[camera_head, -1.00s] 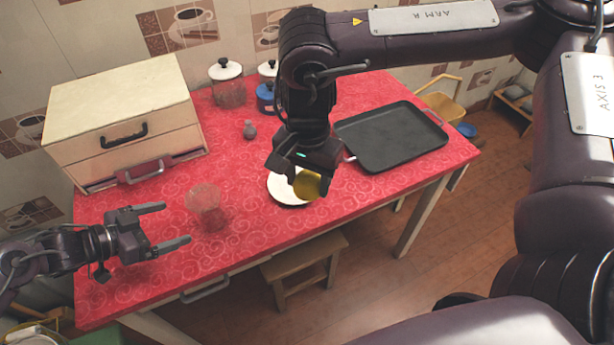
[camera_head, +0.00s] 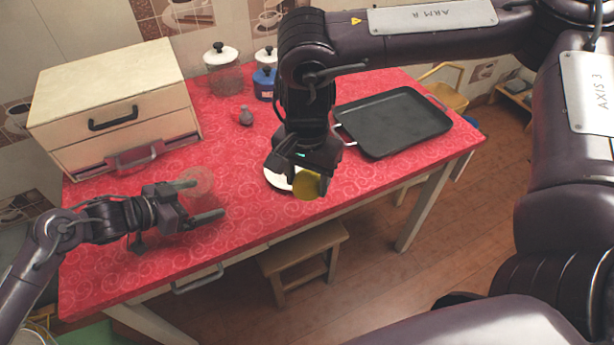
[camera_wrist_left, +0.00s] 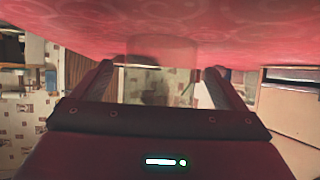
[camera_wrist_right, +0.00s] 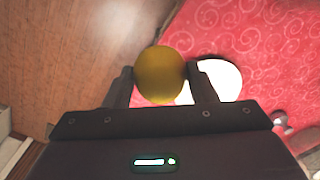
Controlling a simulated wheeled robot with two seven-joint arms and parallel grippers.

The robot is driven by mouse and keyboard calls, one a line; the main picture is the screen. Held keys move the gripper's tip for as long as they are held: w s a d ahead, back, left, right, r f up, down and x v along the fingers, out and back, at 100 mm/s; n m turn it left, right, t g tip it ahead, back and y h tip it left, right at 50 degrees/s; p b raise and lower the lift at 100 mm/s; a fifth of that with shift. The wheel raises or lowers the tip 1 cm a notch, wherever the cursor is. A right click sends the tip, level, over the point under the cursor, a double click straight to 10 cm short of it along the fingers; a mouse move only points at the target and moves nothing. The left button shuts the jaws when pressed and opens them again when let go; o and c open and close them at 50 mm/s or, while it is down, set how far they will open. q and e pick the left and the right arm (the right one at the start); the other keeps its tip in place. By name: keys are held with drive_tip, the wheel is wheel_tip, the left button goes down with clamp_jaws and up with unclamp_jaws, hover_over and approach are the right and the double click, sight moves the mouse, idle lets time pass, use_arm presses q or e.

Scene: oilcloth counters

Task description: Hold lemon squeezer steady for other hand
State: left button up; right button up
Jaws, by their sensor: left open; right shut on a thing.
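The lemon squeezer, a see-through glass piece (camera_head: 203,178), stands on the red oilcloth left of the table's middle. My left gripper (camera_head: 209,198) is open, level and low over the cloth, with its fingers pointing at the squeezer. In the left wrist view the clear squeezer (camera_wrist_left: 160,52) shows between the two spread fingers (camera_wrist_left: 160,78), with a gap on each side. My right gripper (camera_wrist_right: 160,80) is shut on a yellow lemon (camera_wrist_right: 160,74). It holds the lemon above a white dish (camera_wrist_right: 222,76), near the table's front edge; the lemon also shows in the head view (camera_head: 307,185).
A drawer cabinet (camera_head: 108,90) stands at the back left. Lidded jars (camera_head: 222,70) and a small grey shaker (camera_head: 246,116) are behind. A black tray (camera_head: 393,120) lies at the right. A stool (camera_head: 302,255) is at the front. The cloth between squeezer and dish is clear.

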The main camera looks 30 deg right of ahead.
use_arm(q)
drive_tip(key=c, duration=0.9)
use_arm(e)
drive_tip(key=w+a+r+m, duration=0.3)
drive_tip(key=w+a+m, duration=0.6)
drive_tip(key=a+m, duration=0.15)
wheel_tip(320, 180, up, 4)
drive_tip(key=m, duration=0.7)
hover_over(190, 172)
drive_tip(key=shift+f+m, duration=0.25)
drive_tip(key=shift+f, duration=0.65)
